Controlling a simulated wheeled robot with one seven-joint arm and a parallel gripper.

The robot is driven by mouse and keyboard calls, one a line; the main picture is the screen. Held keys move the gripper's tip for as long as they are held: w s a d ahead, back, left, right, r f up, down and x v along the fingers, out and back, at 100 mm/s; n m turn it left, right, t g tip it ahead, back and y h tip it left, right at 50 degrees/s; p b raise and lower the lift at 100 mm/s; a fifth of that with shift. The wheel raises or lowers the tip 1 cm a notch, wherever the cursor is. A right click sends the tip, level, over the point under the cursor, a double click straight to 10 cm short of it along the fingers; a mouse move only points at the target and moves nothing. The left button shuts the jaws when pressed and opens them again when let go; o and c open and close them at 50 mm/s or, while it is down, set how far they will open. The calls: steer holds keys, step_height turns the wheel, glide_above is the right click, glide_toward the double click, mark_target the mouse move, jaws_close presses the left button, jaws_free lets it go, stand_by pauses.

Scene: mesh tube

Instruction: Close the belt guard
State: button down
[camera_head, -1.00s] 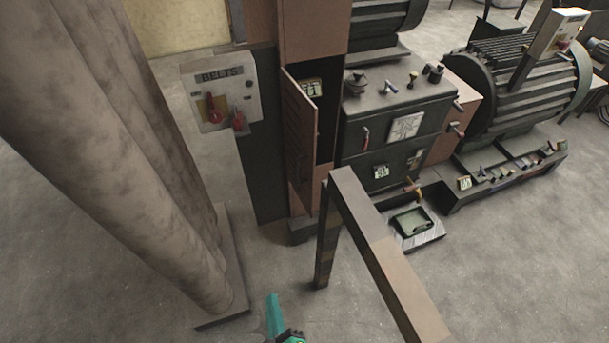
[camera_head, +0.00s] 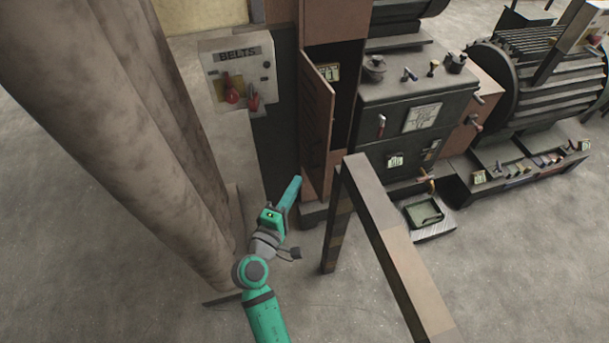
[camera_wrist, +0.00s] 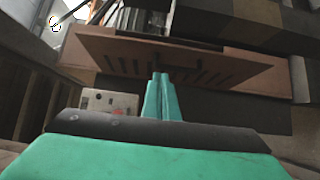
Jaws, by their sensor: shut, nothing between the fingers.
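The belt guard (camera_head: 317,128) is a reddish-brown slotted door on the tall cabinet. It stands ajar, with a dark gap on its right side in the head view. In the wrist view the guard (camera_wrist: 225,72) spans the upper middle, its slots facing me. My gripper (camera_head: 294,187) is teal, its fingers together and empty, at the lower left of the guard in the head view. In the wrist view the fingertips (camera_wrist: 160,77) overlap the guard's lower slots; I cannot tell whether they touch it.
A control box labelled BELTS (camera_head: 238,75) with red levers is left of the guard. Thick pipes (camera_head: 120,130) rise at the left. A brown rail (camera_head: 385,235) stands in front at the right. A dark machine (camera_head: 415,115) adjoins the cabinet. Open floor lies around the rail.

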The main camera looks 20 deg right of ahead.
glide_toward(325, 149)
steer(key=w, duration=0.4)
steer(key=shift+w+d, duration=0.15)
steer(key=shift+d, duration=0.65)
steer(key=shift+w+d, duration=0.1)
steer(key=shift+d, duration=0.7)
